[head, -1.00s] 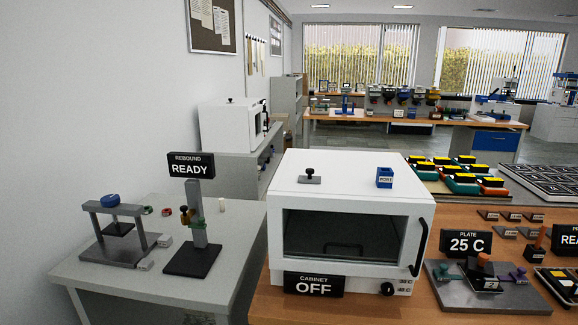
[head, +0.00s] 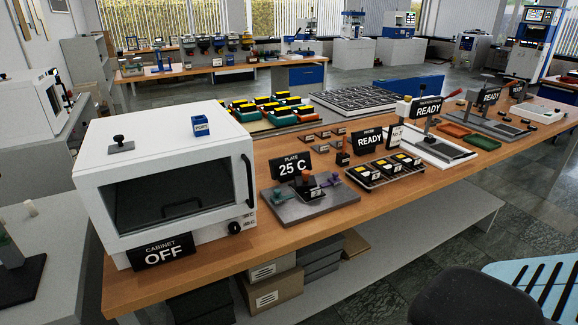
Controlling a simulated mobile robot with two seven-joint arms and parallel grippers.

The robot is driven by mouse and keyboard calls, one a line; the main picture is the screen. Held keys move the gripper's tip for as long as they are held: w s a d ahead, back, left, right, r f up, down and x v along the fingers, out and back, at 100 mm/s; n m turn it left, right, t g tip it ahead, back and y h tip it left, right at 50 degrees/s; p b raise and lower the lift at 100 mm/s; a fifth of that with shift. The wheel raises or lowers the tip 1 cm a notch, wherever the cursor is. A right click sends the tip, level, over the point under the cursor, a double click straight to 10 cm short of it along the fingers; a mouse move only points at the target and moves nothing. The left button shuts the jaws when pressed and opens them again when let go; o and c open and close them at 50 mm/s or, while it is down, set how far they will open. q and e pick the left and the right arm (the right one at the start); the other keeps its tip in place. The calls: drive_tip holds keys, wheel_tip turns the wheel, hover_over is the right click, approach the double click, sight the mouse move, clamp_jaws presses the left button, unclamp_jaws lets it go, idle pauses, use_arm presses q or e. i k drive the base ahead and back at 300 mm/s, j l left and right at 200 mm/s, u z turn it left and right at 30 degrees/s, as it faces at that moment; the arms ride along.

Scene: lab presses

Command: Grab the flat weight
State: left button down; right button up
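A flat grey plate with a black knob (head: 121,145) lies on top of the white cabinet, near its left back part; it looks like the flat weight, though no label on it can be read. The white cabinet (head: 222,165) stands at the left end of the wooden bench, with its door shut and a sign reading OFF. Neither of my grippers is in view.
A blue PORT block (head: 201,126) also sits on the cabinet top. To the right on the wooden bench (head: 265,246) are a hot plate (head: 300,207) reading 25 C, a tray of black blocks (head: 372,178) and READY stations. A dark chair (head: 465,298) is at lower right.

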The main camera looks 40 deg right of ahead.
sight(305, 182)
drive_tip(key=z, duration=1.25)
drive_tip(key=i+l+u, duration=0.1)
drive_tip(key=l, duration=0.35)
drive_tip(key=i+l+u, duration=0.1)
drive_tip(key=i+l, duration=0.15)
drive_tip(key=l, duration=0.25)
drive_tip(key=i+l, duration=0.15)
drive_tip(key=l, duration=0.3)
drive_tip(key=i+l+u, duration=0.15)
drive_tip(key=l, duration=0.35)
drive_tip(key=i+l+u, duration=0.1)
drive_tip(key=l, duration=0.4)
drive_tip(key=i+l+u, duration=0.1)
drive_tip(key=l, duration=0.4)
